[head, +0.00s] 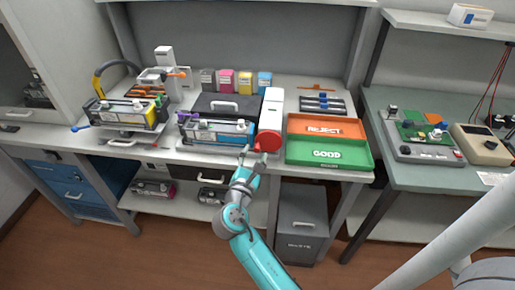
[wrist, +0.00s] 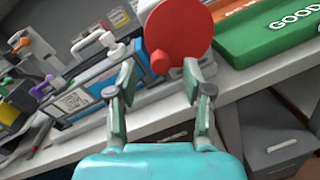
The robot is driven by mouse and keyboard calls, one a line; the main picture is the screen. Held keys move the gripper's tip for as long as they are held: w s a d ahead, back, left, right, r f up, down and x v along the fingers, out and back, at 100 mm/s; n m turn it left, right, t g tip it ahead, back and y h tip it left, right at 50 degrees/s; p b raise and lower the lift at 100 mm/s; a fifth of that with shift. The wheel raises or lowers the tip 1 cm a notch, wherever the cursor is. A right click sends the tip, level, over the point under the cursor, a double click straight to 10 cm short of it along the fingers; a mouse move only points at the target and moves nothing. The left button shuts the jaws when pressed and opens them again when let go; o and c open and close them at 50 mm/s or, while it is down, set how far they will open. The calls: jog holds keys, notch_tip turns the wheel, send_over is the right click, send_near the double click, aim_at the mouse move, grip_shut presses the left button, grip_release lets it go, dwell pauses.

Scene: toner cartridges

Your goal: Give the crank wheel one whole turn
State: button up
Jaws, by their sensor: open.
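The crank wheel (head: 268,140) is a red disc on the front of a white upright housing (head: 272,104) at the bench's front edge. In the wrist view the red disc (wrist: 180,27) fills the top middle. A red handle knob (wrist: 160,62) sticks out from its lower left, toward me. My gripper (head: 252,153) is just in front of and below the wheel. In the wrist view its two fingers (wrist: 158,78) are open, with the knob between and slightly beyond their tips. I see no contact with the knob.
Left of the wheel stands a blue-labelled cartridge (head: 217,132) in a cradle. Right of it are the green GOOD tray (head: 328,166) and the red-orange REJECT tray (head: 327,120). A grey waste bin (head: 302,222) stands under the bench. The floor in front is clear.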

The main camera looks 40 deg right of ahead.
aim_at(256, 151)
jog(key=shift+x, duration=1.85)
grip_shut()
